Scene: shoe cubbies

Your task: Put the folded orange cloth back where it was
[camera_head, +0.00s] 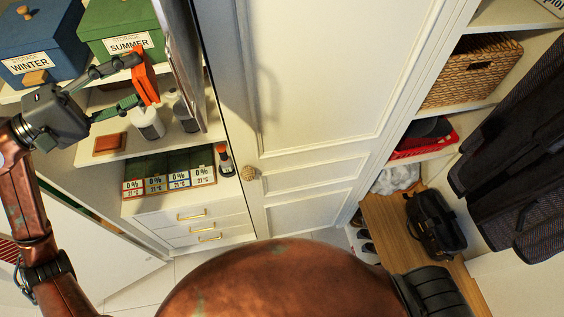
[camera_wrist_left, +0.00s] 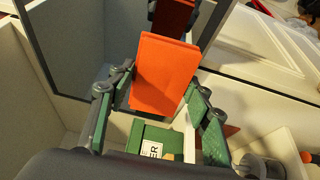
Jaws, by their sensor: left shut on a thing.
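The folded orange cloth (camera_head: 146,78) is held upright between the fingers of my left gripper (camera_head: 128,82), in front of the open cabinet at the upper left. In the left wrist view the orange cloth (camera_wrist_left: 163,74) shows as a flat folded slab pinched between the green-padded fingers of the left gripper (camera_wrist_left: 158,95). In the head view it hangs in front of the green SUMMER box's shelf and above the shelf with bottles. My right gripper is not in view.
A blue WINTER box (camera_head: 40,42) and a green SUMMER box (camera_head: 124,30) stand on the upper shelf. White bottles (camera_head: 148,122) and a brown item (camera_head: 109,143) are on the shelf below. A white door (camera_head: 310,80) stands right.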

